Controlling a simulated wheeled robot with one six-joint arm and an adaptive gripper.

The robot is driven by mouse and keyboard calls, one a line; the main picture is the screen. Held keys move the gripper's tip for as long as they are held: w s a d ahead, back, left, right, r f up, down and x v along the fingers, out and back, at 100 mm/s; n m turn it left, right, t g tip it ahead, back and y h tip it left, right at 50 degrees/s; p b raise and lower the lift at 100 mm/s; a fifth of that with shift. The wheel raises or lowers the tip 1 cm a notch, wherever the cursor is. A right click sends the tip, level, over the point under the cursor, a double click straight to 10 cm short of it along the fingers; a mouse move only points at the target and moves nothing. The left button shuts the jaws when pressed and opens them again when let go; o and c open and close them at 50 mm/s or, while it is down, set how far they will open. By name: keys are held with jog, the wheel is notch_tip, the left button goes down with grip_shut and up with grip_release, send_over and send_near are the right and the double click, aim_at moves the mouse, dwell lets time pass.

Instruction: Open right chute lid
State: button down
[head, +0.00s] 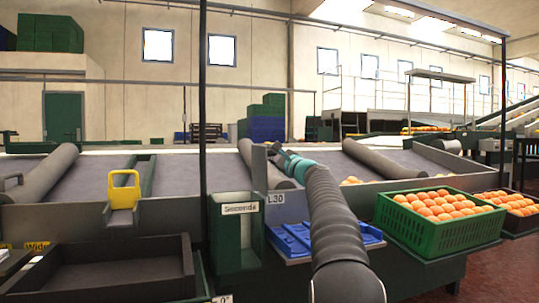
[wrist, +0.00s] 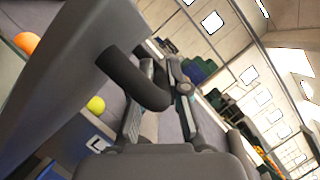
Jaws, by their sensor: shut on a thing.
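My gripper (head: 274,151) is at the end of my arm, over the chute front near the middle of the head view. In the wrist view my gripper (wrist: 161,72) has its fingers on either side of a dark, curved bar handle (wrist: 124,74) and is shut on it. The handle is fixed to a large grey panel (wrist: 62,72), which looks like the chute lid and fills the left of that view. In the head view my arm and gripper hide the handle, and I cannot tell there how far the lid is open.
A green crate of oranges (head: 432,238) stands right of my arm. A blue tray (head: 292,240) lies below the chute front, partly behind my arm. A yellow handle (head: 124,191) and an empty dark tray (head: 110,272) are at left. A dark post (head: 203,110) rises left of my gripper.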

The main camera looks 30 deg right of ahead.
jog(key=c, duration=1.2)
grip_release()
jog(key=shift+d+r, duration=0.1)
jog(key=shift+s, duration=0.1)
jog(key=v, duration=1.1)
jog(key=shift+s, duration=0.35)
